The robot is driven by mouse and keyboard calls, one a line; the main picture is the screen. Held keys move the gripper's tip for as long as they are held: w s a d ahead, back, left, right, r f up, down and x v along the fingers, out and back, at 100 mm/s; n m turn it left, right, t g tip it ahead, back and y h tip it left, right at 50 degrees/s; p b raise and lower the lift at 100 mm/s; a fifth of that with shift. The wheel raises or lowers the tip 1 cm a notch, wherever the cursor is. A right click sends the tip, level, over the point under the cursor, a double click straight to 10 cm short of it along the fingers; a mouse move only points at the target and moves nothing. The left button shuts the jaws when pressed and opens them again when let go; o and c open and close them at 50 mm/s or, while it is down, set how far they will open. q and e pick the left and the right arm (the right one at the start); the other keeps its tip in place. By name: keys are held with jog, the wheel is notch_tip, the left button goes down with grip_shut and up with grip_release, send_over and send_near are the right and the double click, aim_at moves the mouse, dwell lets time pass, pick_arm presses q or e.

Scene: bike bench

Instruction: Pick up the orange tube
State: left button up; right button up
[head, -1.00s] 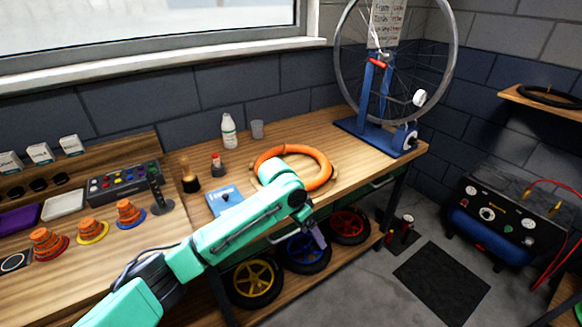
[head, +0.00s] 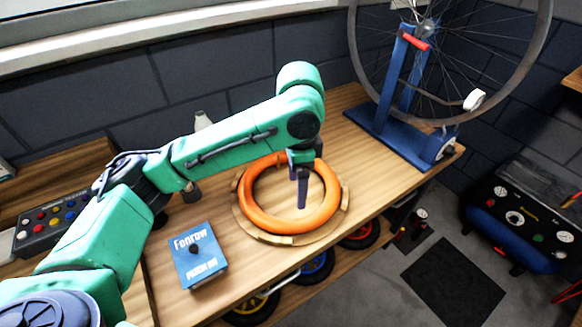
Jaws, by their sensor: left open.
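The orange tube (head: 262,222) is a thick ring lying flat on a round wooden board (head: 284,240) on the bench. My left arm reaches in from the left. My left gripper (head: 302,200) points down over the ring's right inner side, with its fingers in front of the ring's opening and right part. It is open; I see no tube between the fingers, and I cannot tell how high the tips are. My right gripper is not in view.
A blue wheel stand (head: 392,135) with a wheel is at the back right. A button panel (head: 45,222) is at the left. Wheels show under the bench.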

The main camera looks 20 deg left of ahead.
pick_arm(q)
send_over(295, 224)
jog(key=s, duration=0.1)
jog(key=f, duration=0.6)
jog(key=shift+d+f+p, duration=0.25)
jog(key=shift+f+p, duration=0.05)
jog(key=shift+f, duration=0.1)
jog(key=f, duration=0.4)
jog(key=w+f+p, duration=0.1)
jog(key=f, duration=0.1)
jog(key=shift+a+f, duration=0.25)
jog(key=shift+f, duration=0.2)
jog(key=c, duration=0.3)
grip_shut()
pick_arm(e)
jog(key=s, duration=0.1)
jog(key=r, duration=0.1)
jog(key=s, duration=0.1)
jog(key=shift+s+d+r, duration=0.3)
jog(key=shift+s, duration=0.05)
